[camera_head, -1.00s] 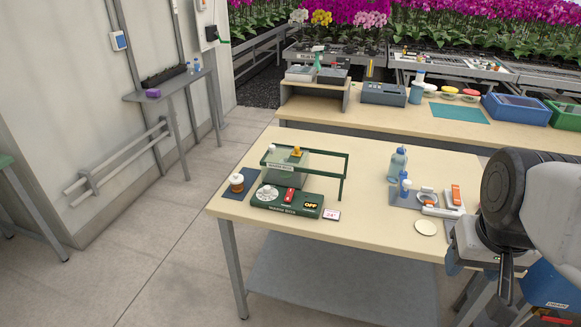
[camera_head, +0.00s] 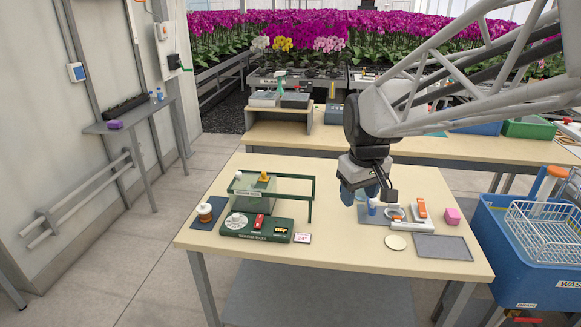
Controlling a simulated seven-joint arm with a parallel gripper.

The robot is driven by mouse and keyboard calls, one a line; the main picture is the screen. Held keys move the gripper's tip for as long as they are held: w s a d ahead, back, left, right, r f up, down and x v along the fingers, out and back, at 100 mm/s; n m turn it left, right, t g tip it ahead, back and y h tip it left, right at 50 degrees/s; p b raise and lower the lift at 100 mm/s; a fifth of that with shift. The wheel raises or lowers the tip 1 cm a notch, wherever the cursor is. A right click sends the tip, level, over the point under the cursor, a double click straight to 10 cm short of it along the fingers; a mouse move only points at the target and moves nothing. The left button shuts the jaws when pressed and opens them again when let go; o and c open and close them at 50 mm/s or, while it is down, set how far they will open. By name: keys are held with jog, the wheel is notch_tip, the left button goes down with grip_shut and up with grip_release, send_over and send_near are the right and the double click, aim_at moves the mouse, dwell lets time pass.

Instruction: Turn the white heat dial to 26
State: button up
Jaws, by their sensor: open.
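The white heat dial (camera_head: 236,220) sits at the left end of the green warm-box panel (camera_head: 257,238) on the near table. A red switch (camera_head: 259,220) and a dark display reading OFF (camera_head: 281,230) are to its right. A small card that seems to read 24° (camera_head: 302,238) stands by the panel's right end. The dial's markings are too small to read. My gripper (camera_head: 368,198) is open and points down over the right half of the table, well right of the dial and apart from it. It partly hides a blue bottle.
An orange-and-white tool (camera_head: 421,212), a pale disc (camera_head: 396,242), a pink block (camera_head: 452,216) and a grey tray (camera_head: 441,247) are at right.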

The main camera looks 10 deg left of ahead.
jog(key=w+a+f+n, duration=0.3)
jog(key=w+a, duration=0.5)
jog(key=n+g, duration=0.1)
jog(key=n, duration=0.6)
send_over(235, 215)
jog(key=f, duration=1.6)
jog(key=shift+d+f, duration=0.25)
jog(key=shift+f, duration=0.05)
jog(key=shift+a+f, duration=0.2)
jog(key=shift+a, duration=0.05)
jog(key=shift+f, duration=0.15)
jog(key=shift+w+f, duration=0.1)
jog(key=shift+f, duration=3.65)
jog(key=shift+c, duration=0.4)
